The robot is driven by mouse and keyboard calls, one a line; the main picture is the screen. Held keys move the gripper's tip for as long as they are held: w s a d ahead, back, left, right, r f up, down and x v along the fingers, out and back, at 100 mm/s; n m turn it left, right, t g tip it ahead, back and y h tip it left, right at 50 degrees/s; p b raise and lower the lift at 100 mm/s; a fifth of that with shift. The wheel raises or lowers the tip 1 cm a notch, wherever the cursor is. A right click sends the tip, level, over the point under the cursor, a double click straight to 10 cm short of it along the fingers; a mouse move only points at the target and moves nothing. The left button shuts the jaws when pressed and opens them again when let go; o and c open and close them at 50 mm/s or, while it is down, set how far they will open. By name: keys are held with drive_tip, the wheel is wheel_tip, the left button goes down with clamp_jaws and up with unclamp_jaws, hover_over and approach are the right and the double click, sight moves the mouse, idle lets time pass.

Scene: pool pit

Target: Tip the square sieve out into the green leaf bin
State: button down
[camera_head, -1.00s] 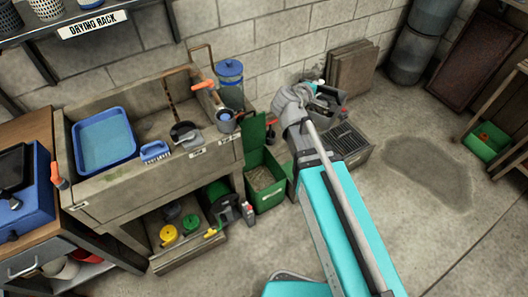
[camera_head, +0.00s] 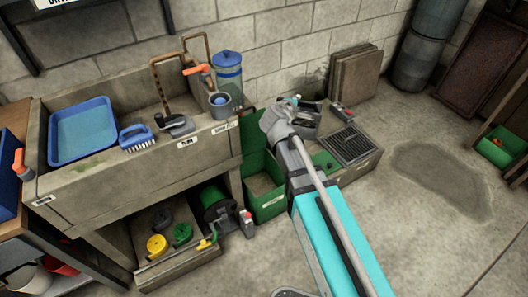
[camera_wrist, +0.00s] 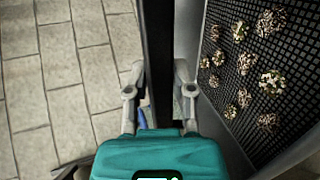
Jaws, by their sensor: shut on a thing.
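My gripper (camera_wrist: 160,100) is shut on a dark upright wall of the square sieve, which passes between its two fingers in the wrist view. The sieve's black mesh (camera_wrist: 240,65) fills the right of that view, with several brown clumps (camera_wrist: 270,22) on it. In the head view my gripper (camera_head: 284,112) is above and right of the green leaf bin, and the grey shape beside it (camera_head: 306,118) seems to be the sieve, partly hidden. The green leaf bin (camera_head: 268,208) stands on the floor beside the sink, its lid raised at the back. Its inside is partly visible.
A stone sink (camera_head: 110,190) with a blue tray (camera_head: 85,132), a brush (camera_head: 137,138) and a grey cup (camera_head: 221,104) is left of the bin. A low box with a grate (camera_head: 349,145) is to the right. Floor at the right is largely clear.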

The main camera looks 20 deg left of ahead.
drive_tip(key=a+f+n+y+b, duration=0.1)
drive_tip(key=a+f+b, duration=0.3)
drive_tip(key=f+b, duration=0.4)
drive_tip(key=w+a+f+n+y+b, duration=0.1)
drive_tip(key=a+f+b, duration=0.3)
drive_tip(key=f+b, duration=0.4)
drive_tip(key=a+f+n+y+b, duration=0.2)
drive_tip(key=a+f+b, duration=0.2)
drive_tip(key=f+b, duration=0.5)
drive_tip(key=shift+w+a+f+y, duration=0.15)
drive_tip(key=shift+f+y, duration=0.25)
drive_tip(key=shift+w+f+m, duration=0.1)
drive_tip(key=shift+m, duration=0.2)
drive_tip(key=w+d+f+m+g+y+b, duration=0.3)
drive_tip(key=f+m+g+y+b, duration=0.5)
drive_tip(key=g, duration=0.4)
drive_tip(key=shift+w+d+f+m+y, duration=0.15)
drive_tip(key=shift+w+f+m+y, duration=0.15)
drive_tip(key=shift+f+m+y, duration=0.55)
idle(0.4)
drive_tip(key=shift+r+m, duration=0.15)
drive_tip(key=shift+m, duration=0.1)
drive_tip(key=shift+r, duration=0.1)
idle(1.3)
